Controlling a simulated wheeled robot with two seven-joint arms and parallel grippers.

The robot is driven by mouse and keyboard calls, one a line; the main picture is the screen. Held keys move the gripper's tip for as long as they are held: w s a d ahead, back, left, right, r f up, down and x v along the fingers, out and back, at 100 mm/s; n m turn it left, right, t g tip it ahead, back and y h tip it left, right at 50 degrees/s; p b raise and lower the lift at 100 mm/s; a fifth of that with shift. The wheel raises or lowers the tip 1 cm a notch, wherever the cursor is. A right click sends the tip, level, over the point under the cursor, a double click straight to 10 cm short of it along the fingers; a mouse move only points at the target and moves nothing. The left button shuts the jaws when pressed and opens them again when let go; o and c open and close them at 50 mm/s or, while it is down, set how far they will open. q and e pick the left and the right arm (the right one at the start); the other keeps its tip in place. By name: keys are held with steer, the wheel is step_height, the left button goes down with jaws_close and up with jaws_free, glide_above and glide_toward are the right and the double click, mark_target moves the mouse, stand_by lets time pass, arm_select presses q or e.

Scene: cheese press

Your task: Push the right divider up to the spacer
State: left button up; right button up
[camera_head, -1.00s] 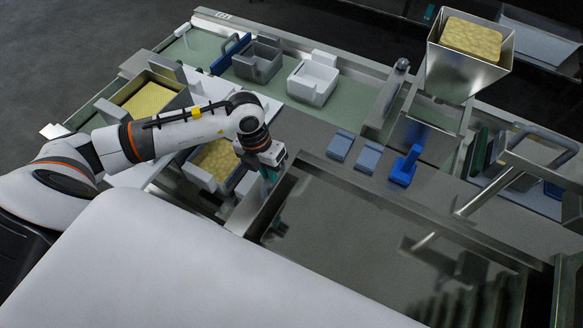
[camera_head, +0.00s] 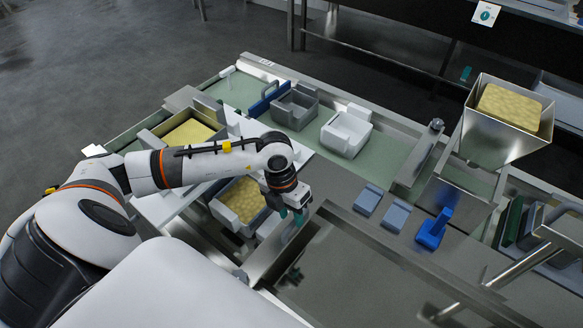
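My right gripper is out of view. A grey upright plate (camera_head: 210,107) stands by the upper-left yellow-filled bin. I cannot tell which piece is the right divider or the spacer.
A grey box (camera_head: 295,106) and a white box (camera_head: 346,132) stand on the green surface. Two blue-grey blocks (camera_head: 367,200) and a blue handled tool (camera_head: 435,229) lie behind the basin. A metal hopper (camera_head: 500,125) rises at the right. A yellow-filled bin (camera_head: 243,199) lies beneath my forearm.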

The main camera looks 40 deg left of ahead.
arm_select(q)
step_height(320, 180, up, 10)
steer(key=a, duration=0.2)
stand_by(0.6)
